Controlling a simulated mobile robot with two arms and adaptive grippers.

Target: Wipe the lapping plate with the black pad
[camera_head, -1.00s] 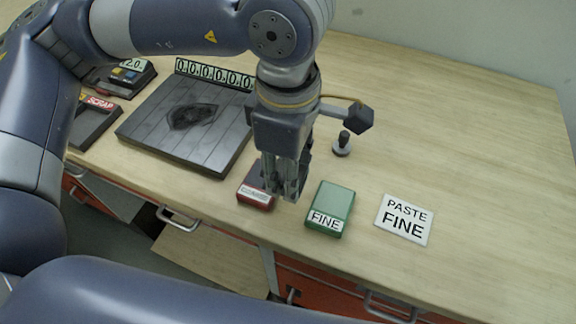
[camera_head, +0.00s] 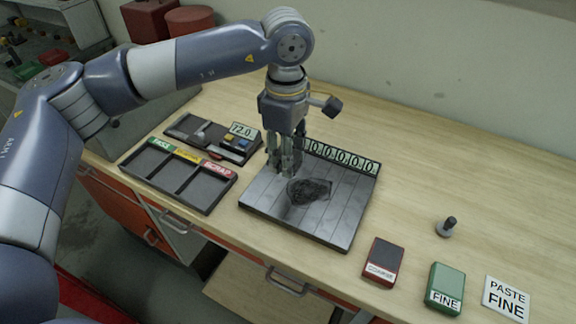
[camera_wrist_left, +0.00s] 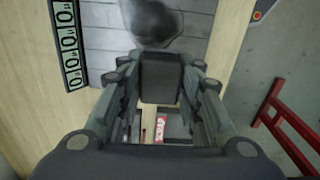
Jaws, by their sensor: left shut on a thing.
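The lapping plate (camera_head: 338,222) is a dark grey slab with grooves, lying on the bench. A black smeared patch (camera_head: 308,192) shows on its top; it also shows blurred in the left wrist view (camera_wrist_left: 156,20). My left gripper (camera_head: 284,172) points down over the plate's far left part, left of and behind the patch. It is shut on a dark block, which I take as the black pad (camera_wrist_left: 161,78), seen between the fingers in the left wrist view. In the head view the fingers mostly hide the pad, and I cannot tell whether it touches the plate. My right gripper is not in view.
A digit strip (camera_head: 345,158) stands along the plate's back edge. A three-compartment tray (camera_head: 178,184) and a device reading 72.0 (camera_head: 236,144) lie left. A red box (camera_head: 382,259), a green FINE box (camera_head: 446,283), a paste card (camera_head: 507,297) and a small knob (camera_head: 447,228) are right.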

